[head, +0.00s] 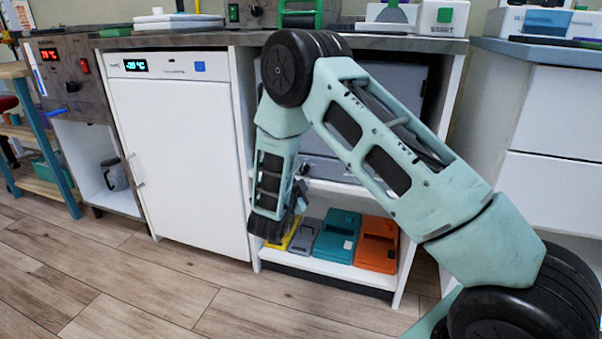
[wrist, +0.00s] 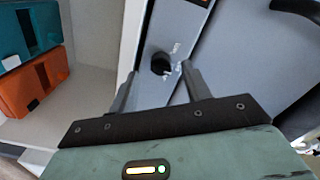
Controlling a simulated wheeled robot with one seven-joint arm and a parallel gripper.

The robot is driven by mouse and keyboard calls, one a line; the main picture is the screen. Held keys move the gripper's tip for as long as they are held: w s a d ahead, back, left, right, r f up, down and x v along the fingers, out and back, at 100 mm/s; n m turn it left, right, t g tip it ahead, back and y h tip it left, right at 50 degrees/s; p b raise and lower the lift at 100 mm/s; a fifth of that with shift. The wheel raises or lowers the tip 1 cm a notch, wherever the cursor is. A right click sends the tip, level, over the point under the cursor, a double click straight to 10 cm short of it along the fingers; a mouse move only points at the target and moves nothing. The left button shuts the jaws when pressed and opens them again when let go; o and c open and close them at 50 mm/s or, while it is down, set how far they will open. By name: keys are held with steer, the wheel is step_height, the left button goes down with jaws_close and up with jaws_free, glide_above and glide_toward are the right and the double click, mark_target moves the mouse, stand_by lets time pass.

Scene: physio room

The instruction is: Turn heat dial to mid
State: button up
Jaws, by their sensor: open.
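A black round dial (wrist: 160,63) sits on a grey panel in the wrist view, with small white markings beside it that I cannot read clearly. My gripper (wrist: 159,77) is open, its two dark fingers spread on either side of the dial's position. The dial shows in the gap between the fingertips; I cannot tell whether either finger touches it. In the head view my gripper (head: 285,215) hangs low in front of the grey appliance (head: 325,168) under the counter. My arm hides much of that appliance.
Below the appliance, a white shelf (head: 315,267) holds yellow, grey, teal (head: 337,235) and orange (head: 377,245) bins. A white cabinet with a display (head: 180,165) stands left, and white drawers (head: 550,190) right. The wooden floor in front is clear.

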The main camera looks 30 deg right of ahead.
steer(key=p+v, duration=0.4)
steer(key=v, duration=1.1)
steer(key=shift+s+a, duration=0.1)
steer(key=shift+a+r, duration=0.1)
